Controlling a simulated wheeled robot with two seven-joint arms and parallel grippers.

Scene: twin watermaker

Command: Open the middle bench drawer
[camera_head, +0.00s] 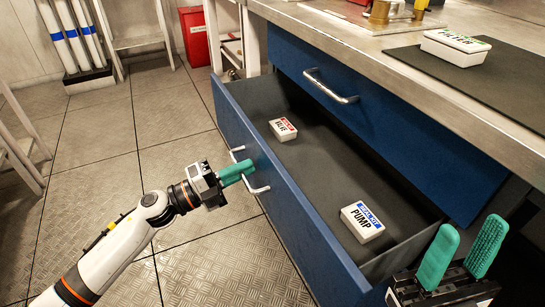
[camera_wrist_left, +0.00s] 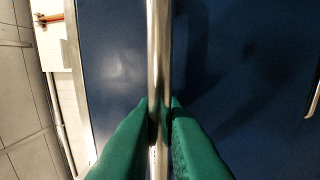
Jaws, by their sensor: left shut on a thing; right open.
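The blue drawer front (camera_head: 305,225) stands pulled out from the bench, and the dark drawer inside (camera_head: 325,165) is exposed. Its metal handle (camera_head: 262,188) is on the outer face. My left gripper (camera_head: 248,168) is shut on this handle. In the left wrist view the handle bar (camera_wrist_left: 159,60) runs upright between the green fingers (camera_wrist_left: 159,125). My right gripper (camera_head: 464,250) is at the lower right, its two green fingers apart and empty, near the drawer's near end.
A white box with a red label (camera_head: 283,129) and a white box labelled PUMP (camera_head: 362,222) lie in the open drawer. A closed blue drawer (camera_head: 385,110) is above it. Another box (camera_head: 456,46) sits on the bench top.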

